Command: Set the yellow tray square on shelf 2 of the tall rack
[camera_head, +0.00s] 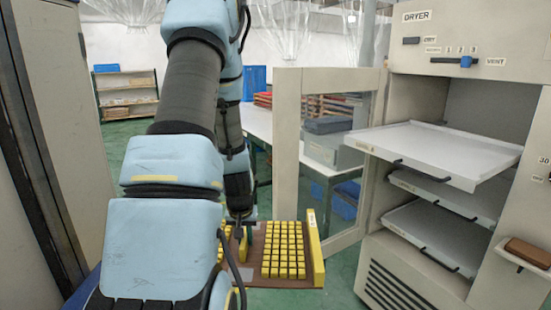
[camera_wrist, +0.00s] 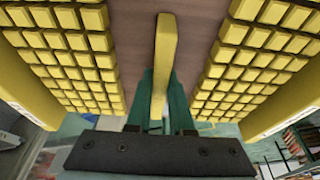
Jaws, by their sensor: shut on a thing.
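The yellow tray (camera_head: 317,252) hangs in front of me in the head view, low and left of the dryer. It has a brown board, yellow end walls and rows of small yellow blocks. In the wrist view the tray (camera_wrist: 132,45) fills the upper picture, with blocks on both sides of a yellow centre handle (camera_wrist: 165,50). My gripper (camera_wrist: 160,95) is shut on that handle, with a green finger on each side. My arm hides the tray's left part in the head view. I cannot make out a tall rack with a marked shelf 2.
A dryer (camera_head: 425,62) stands at right, its glazed door (camera_head: 288,150) swung open and its white shelf (camera_head: 440,150) pulled out. A grey cabinet (camera_head: 55,120) stands close at left. A low shelf unit (camera_head: 127,93) and a table (camera_head: 262,125) stand behind. Green floor shows between.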

